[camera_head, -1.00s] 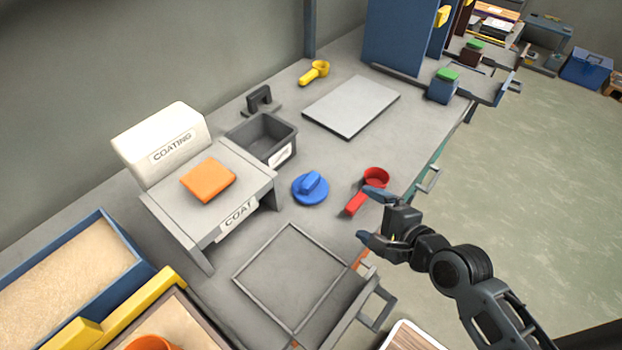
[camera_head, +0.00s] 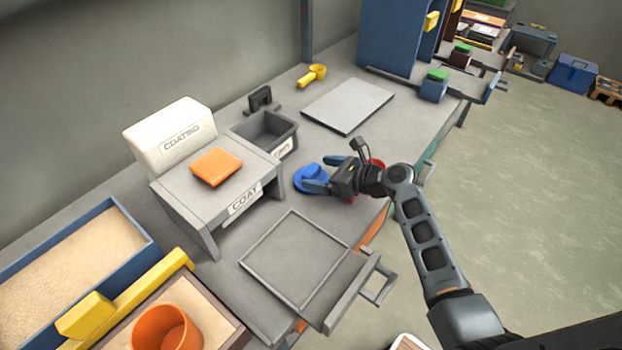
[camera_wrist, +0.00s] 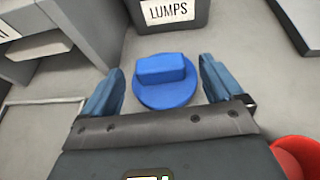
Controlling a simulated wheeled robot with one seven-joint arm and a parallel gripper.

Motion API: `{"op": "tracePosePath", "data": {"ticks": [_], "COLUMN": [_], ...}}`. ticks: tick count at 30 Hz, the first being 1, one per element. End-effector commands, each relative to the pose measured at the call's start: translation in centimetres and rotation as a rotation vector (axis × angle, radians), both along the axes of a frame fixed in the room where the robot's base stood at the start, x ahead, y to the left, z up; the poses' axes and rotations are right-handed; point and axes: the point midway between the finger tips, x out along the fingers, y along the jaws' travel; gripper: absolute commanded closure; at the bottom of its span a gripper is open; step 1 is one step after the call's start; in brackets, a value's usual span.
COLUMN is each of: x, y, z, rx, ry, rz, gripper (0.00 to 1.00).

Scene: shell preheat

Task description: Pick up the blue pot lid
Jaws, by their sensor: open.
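The blue pot lid (camera_head: 309,177) is a round disc with a block-shaped handle, lying flat on the grey bench. In the wrist view the lid (camera_wrist: 165,80) sits ahead, between the lines of my two blue fingers. My gripper (camera_head: 329,174) is open at the lid's right side, and its fingers hide part of the lid in the head view. In the wrist view my gripper (camera_wrist: 160,90) has one finger on each side of the lid, with gaps showing. I cannot tell the height of the fingertips over the bench.
A red scoop or cup (camera_wrist: 297,157) stands close at my gripper's right, mostly hidden by my arm in the head view. A grey bin (camera_head: 283,136), labelled LUMPS in the wrist view, stands behind the lid. The coating stand (camera_head: 240,172) is left. A framed tray (camera_head: 296,256) lies in front.

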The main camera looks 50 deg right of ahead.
Motion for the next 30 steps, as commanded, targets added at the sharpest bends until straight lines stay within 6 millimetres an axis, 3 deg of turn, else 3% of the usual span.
{"op": "tracePosePath", "data": {"ticks": [12, 21, 30], "x": [4.7, 5.1, 5.1], "y": [0.6, 0.6, 0.6], "z": [-2.0, -2.2, -2.2], "rx": [-0.002, -0.003, -0.003], "ry": [0.001, 0.001, 0.002], "rz": [0.001, 0.000, 0.000], "gripper": [0.06, 0.06, 0.34]}}
